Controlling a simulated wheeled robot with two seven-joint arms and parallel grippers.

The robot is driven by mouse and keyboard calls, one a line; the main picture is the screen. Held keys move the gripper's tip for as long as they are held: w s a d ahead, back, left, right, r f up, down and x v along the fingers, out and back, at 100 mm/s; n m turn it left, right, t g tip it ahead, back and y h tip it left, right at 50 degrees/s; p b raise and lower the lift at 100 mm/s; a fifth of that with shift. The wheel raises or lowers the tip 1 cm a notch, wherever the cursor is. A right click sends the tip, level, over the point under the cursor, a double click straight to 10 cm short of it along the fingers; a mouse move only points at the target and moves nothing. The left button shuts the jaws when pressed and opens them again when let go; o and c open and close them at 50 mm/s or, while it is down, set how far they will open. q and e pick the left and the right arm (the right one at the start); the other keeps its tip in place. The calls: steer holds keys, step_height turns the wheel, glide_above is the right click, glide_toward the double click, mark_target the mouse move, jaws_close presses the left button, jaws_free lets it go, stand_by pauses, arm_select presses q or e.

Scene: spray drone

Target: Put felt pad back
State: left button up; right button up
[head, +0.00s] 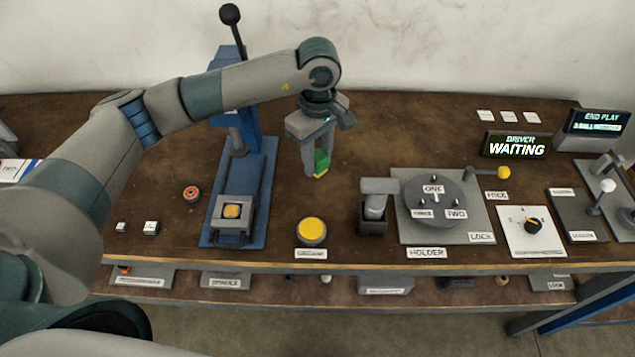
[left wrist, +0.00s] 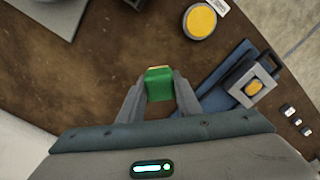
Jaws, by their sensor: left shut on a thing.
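My left gripper (head: 319,165) is shut on a small green block (head: 321,161) with a yellowish underside, which I take to be the felt pad. It hangs above the bench, behind the yellow round pad. In the left wrist view the green block (left wrist: 159,84) sits between the two fingertips (left wrist: 159,95). The yellow round pad (head: 312,231) in a grey ring stands near the bench's front edge, with a label before it. It also shows in the left wrist view (left wrist: 200,21). My right gripper is not in view.
A blue press (head: 264,170) with a grey block and yellow insert stands left of the gripper. Right are a grey holder post (head: 375,215), a round dial (head: 433,203) on a plate, and a "DRIVER WAITING" display (head: 516,146).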

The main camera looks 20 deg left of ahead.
mark_target(318, 172)
arm_select(q)
step_height(318, 172, down, 4)
steer(key=shift+s+r+p, duration=0.1)
steer(key=shift+r+p, duration=0.05)
steer(key=shift+p, duration=0.55)
steer(key=shift+f, duration=0.45)
steer(key=shift+f+p, duration=0.45)
steer(key=shift+f, duration=0.15)
step_height(318, 172, down, 2)
steer(key=shift+f+p, duration=0.2)
steer(key=shift+p, duration=0.2)
